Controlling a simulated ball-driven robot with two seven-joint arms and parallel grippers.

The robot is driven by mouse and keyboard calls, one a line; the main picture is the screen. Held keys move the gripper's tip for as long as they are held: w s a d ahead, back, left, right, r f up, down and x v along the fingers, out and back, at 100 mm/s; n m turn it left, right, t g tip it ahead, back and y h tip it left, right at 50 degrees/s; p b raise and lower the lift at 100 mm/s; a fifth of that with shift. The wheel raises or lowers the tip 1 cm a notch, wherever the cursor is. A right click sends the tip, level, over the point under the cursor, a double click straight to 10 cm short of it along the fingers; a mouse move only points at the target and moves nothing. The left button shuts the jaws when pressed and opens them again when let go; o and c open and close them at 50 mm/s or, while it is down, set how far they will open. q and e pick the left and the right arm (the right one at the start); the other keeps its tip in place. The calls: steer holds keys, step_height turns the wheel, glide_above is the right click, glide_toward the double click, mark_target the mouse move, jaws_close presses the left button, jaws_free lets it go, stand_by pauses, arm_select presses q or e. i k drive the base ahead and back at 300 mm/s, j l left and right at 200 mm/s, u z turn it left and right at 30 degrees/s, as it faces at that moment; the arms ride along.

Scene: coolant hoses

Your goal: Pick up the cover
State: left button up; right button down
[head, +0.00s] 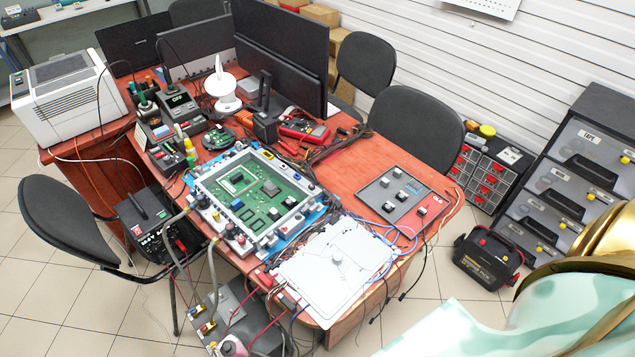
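The cover appears to be the white flat panel (318,278) with a small round knob near its middle. It lies at the front right part of the red-brown table, close to the front edge, with cables around its sides. To its left is a grey frame (205,188) holding a green circuit board (247,203), open on top, with hoses at its front left corner. Neither gripper is in view. Part of my arm, mint and gold, fills the lower right corner, apart from the panel.
A grey control plate (375,195) lies right of the board on the table (345,158). Loose cables hang over the front edge. Tools and dark monitors (283,65) crowd the back. Chairs (415,125) stand behind and at left. A black-and-red case (487,258) sits on the floor.

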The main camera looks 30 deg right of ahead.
mark_target(320, 284)
steer(key=z, duration=1.2)
